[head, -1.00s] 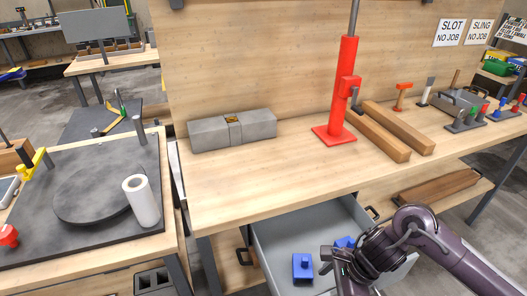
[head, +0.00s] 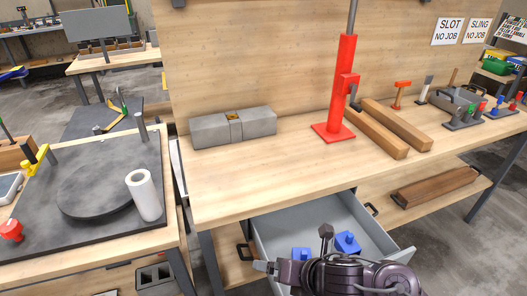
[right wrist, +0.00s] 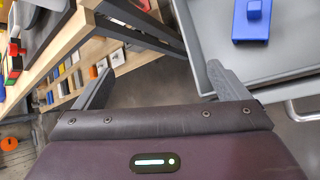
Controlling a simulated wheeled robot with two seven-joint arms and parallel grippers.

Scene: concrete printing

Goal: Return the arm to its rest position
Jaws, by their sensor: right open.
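My right arm reaches in at the bottom of the head view, in front of the open grey drawer (head: 377,224). My right gripper (head: 265,267) points left, near the drawer's left front corner. In the right wrist view its two grey fingers (right wrist: 160,86) are spread wide with nothing between them. A blue block (head: 347,243) with a raised knob sits in the drawer, apart from the gripper. A second blue block (head: 301,253) is partly hidden by my arm. One blue block (right wrist: 252,22) also shows in the right wrist view. My left gripper is out of view.
The workbench (head: 260,180) above the drawer holds a grey block mould (head: 210,131), a red stand (head: 340,100) and wooden beams (head: 374,130). A side table at left carries a dark round plate (head: 95,188) and a white roll (head: 144,196). The bench's front middle is clear.

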